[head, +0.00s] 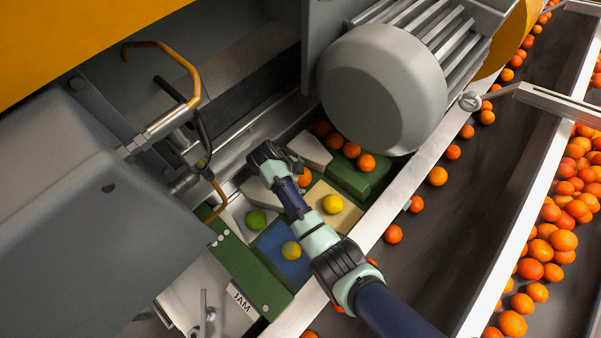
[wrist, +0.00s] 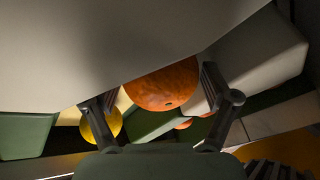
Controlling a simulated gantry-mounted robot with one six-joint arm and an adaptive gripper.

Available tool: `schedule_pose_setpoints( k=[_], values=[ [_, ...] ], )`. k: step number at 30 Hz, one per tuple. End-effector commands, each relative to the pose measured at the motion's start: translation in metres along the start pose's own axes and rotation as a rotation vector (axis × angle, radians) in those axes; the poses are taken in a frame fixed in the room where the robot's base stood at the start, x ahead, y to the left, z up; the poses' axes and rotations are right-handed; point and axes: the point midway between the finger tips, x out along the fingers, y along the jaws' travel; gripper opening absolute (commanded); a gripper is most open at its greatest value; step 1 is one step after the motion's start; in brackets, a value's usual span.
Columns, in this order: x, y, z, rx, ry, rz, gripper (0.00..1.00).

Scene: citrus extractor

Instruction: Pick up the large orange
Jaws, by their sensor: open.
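A large orange (wrist: 163,86) shows in the wrist view, in the gap between the two fingers of my gripper (wrist: 160,92), partly covered from above by a pale grey surface. Clear space shows on both sides, so my open fingers do not visibly grip it. How deep it sits between them I cannot tell. In the head view an orange (head: 305,178) shows beside my wrist, partly hidden by the arm; it appears to be the same one. My gripper (head: 291,164) is there, between the machine parts, its fingers hard to make out.
Several smaller oranges (head: 351,150) rest by a green block. A grey motor (head: 383,88) and a grey housing (head: 100,230) crowd the space. A conveyor (head: 455,215) runs right.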

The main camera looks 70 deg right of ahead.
Motion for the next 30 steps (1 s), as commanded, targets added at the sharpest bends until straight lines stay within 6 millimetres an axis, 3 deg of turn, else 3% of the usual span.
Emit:
schedule_pose_setpoints(
  k=[6, 15, 17, 25, 30],
  values=[
    [0.003, 0.0, 0.0, 0.0, 0.0, 0.0, 0.86],
    [0.003, 0.0, 0.0, -0.001, 0.0, 0.0, 0.38],
    [0.003, -0.001, 0.0, 0.0, 0.0, -0.001, 0.31],
    [-0.003, -0.002, -0.003, 0.0, -0.001, -0.002, 0.31],
    [-0.039, -0.011, -0.017, 0.002, -0.003, -0.004, 0.31]
  ],
)
